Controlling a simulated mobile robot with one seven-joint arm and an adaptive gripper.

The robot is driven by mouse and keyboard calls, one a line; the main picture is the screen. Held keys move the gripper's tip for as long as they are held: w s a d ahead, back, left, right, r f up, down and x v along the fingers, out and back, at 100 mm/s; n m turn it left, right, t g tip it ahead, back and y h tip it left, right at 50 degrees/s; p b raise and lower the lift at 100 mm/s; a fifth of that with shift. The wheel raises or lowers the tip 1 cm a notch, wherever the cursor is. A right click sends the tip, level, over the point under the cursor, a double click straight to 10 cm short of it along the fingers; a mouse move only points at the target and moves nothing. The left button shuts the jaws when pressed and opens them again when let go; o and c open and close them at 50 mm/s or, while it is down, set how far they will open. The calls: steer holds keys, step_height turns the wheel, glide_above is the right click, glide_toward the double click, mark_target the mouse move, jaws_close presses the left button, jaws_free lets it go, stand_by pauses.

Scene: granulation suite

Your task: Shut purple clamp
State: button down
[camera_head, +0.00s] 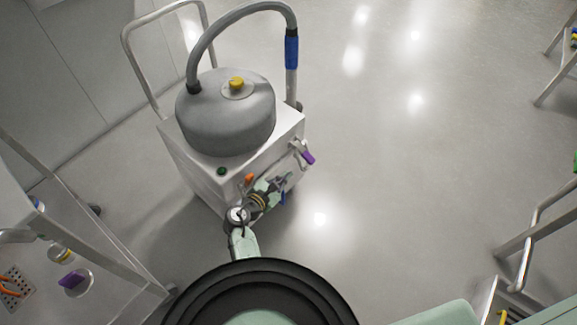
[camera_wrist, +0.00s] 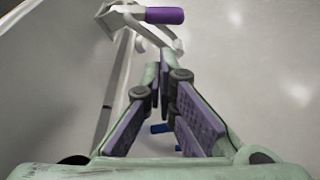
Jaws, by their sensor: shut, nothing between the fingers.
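The purple clamp shows in the head view as a purple-tipped handle (camera_head: 308,156) on a metal bracket at the right side of the white cart. In the wrist view its purple grip (camera_wrist: 165,16) lies sideways at the top, on a pale metal lever. My gripper (camera_head: 284,181) is beside the cart's front right face, just below the clamp in the head view. In the wrist view my gripper (camera_wrist: 166,66) has its fingertips together and empty, pointing toward the clamp, with a visible gap to the purple grip.
The white cart (camera_head: 203,176) carries a grey vessel (camera_head: 225,120) with a yellow knob and a curved hose. An orange handle (camera_head: 249,178) sits close to my wrist. A metal frame with another purple piece (camera_head: 72,279) stands lower left. Open floor (camera_head: 400,180) lies to the right.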

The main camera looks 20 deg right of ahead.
mark_target(304, 153)
steer(key=x, duration=0.9)
